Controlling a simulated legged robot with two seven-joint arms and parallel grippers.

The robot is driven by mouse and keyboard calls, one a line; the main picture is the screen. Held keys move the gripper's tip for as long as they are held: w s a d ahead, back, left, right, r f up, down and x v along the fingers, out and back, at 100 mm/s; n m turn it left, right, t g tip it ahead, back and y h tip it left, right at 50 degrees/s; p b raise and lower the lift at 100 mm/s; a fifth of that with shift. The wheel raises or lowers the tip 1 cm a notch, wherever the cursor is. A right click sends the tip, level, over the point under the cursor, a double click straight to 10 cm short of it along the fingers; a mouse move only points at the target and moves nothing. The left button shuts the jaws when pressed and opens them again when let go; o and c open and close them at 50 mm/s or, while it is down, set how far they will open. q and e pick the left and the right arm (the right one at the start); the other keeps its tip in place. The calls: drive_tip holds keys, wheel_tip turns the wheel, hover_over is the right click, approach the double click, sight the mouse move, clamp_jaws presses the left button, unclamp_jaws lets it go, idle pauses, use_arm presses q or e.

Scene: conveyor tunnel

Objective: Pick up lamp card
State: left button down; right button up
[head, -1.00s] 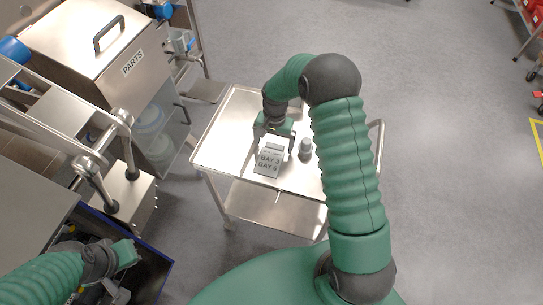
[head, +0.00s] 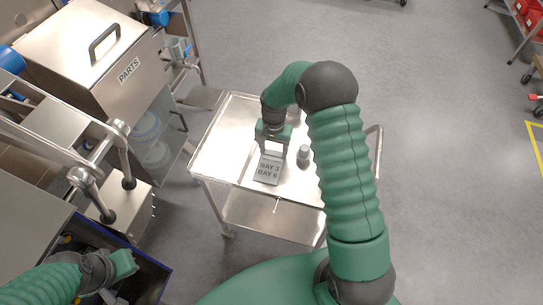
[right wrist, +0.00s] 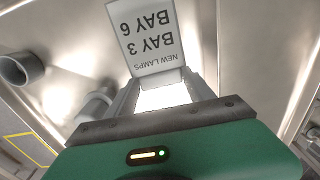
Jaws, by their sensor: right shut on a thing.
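The lamp card (head: 268,170) is a small grey-white card printed "NEW LAMPS", "BAY 3" and "BAY 6"; it shows upside down in the right wrist view (right wrist: 150,38). My right gripper (head: 272,151) is shut on the card's near end in its own view, with the printed face beyond the fingertips (right wrist: 160,82). The card is over the metal cart top; I cannot tell whether it is clear of the surface. My left gripper (head: 123,264) is at the lower left over a dark bin, and its fingers are too unclear to read.
The steel cart (head: 232,120) has a raised rim and a lower shelf. A small grey cylinder (head: 303,154) stands just right of the card. A steel PARTS box (head: 90,45) and the blue-rimmed bin (head: 155,275) are at left.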

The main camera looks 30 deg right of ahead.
drive_tip(key=shift+r, duration=0.1)
drive_tip(key=shift+w+d+r, duration=0.1)
drive_tip(key=shift+w+r, duration=0.05)
drive_tip(key=shift+r, duration=0.45)
drive_tip(key=shift+w+r, duration=0.15)
drive_tip(key=shift+r, duration=0.45)
drive_tip(key=s+a, duration=0.2)
drive_tip(key=s, duration=0.3)
drive_tip(key=s+a+r, duration=0.1)
drive_tip(key=s+a, duration=0.1)
drive_tip(key=s, duration=0.3)
drive_tip(key=s+a+b, duration=0.1)
drive_tip(key=s+a, duration=0.1)
drive_tip(key=s, duration=0.3)
drive_tip(key=shift+a+r, duration=0.1)
drive_tip(key=shift+r, duration=0.3)
drive_tip(key=o, duration=0.8)
clamp_jaws()
